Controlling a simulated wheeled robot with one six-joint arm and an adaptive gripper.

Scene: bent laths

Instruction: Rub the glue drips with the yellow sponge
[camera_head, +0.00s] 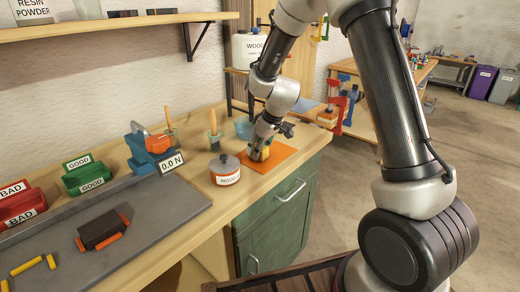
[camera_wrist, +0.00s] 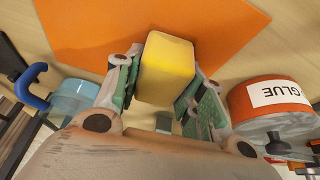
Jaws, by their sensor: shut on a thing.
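The yellow sponge (camera_wrist: 167,68) is held between the two fingers of my gripper (camera_wrist: 165,95) in the wrist view. In the head view my gripper (camera_head: 258,154) points down over the orange mat (camera_head: 285,157) on the bench, with the sponge (camera_head: 265,153) partly hidden by the fingers. The mat also shows behind the sponge in the wrist view (camera_wrist: 90,30). I cannot tell whether the sponge touches the mat. I cannot make out any glue drips; the fingers and sponge cover part of the mat.
A lidded orange pot (camera_head: 225,176), its label reading GLUE in the wrist view (camera_wrist: 268,100), stands close beside my gripper. A pale blue jar (camera_wrist: 73,98) is on the other side. A blue and orange device (camera_head: 150,150) reading 0.0 N and green and red bins (camera_head: 85,175) stand left.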

